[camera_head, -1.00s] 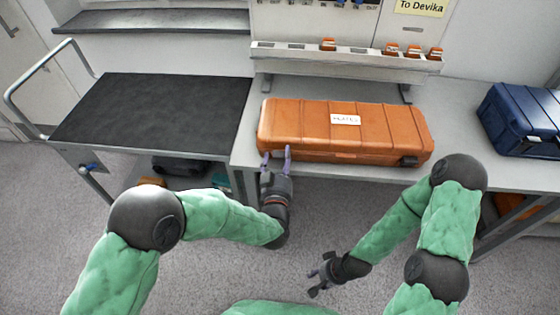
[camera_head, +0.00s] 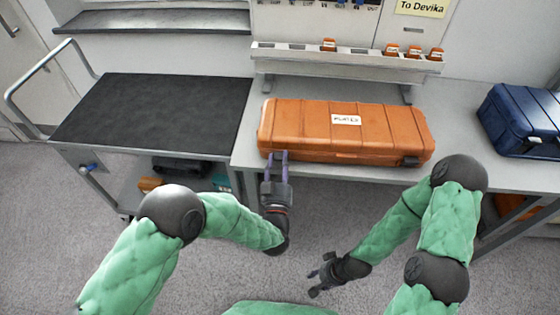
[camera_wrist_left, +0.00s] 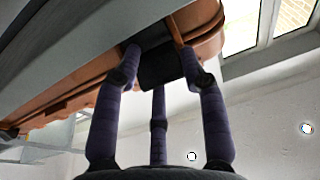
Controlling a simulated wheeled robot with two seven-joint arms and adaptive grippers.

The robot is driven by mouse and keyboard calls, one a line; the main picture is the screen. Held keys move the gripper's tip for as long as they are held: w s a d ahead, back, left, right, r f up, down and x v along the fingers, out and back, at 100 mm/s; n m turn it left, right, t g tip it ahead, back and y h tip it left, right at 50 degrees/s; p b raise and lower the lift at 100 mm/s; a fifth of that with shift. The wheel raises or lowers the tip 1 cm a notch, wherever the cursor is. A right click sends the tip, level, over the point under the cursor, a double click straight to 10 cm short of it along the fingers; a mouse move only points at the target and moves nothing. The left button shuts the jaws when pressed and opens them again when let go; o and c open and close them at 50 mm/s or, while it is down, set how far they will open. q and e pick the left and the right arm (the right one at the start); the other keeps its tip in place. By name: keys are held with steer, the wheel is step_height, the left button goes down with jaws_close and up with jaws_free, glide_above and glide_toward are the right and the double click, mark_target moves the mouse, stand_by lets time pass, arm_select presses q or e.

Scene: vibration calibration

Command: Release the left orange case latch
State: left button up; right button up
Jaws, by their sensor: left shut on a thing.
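The orange case (camera_head: 290,130) with a white label lies closed at the front of the table. Its dark right latch (camera_head: 410,161) shows at the front right. The dark left latch (camera_wrist_left: 160,68) shows in the left wrist view between my finger tips; in the head view it is hidden behind the fingers. My left gripper (camera_head: 278,155) is at the left part of the case's front edge, shut on that latch. In the left wrist view, my left gripper (camera_wrist_left: 160,58) has its purple fingers around the latch. My right gripper (camera_head: 316,282) hangs open and empty over the floor.
A dark blue case (camera_head: 520,118) stands at the right end of the table. A cart with a bare black top (camera_head: 150,108) stands at the left. A rail (camera_head: 345,63) with several small orange pieces runs behind the case. The floor in front is open.

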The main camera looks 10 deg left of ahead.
arm_select(q)
steer(key=shift+t, duration=1)
steer(key=o, duration=1.2)
steer(key=shift+s, duration=0.1)
steer(key=shift+f, duration=0.15)
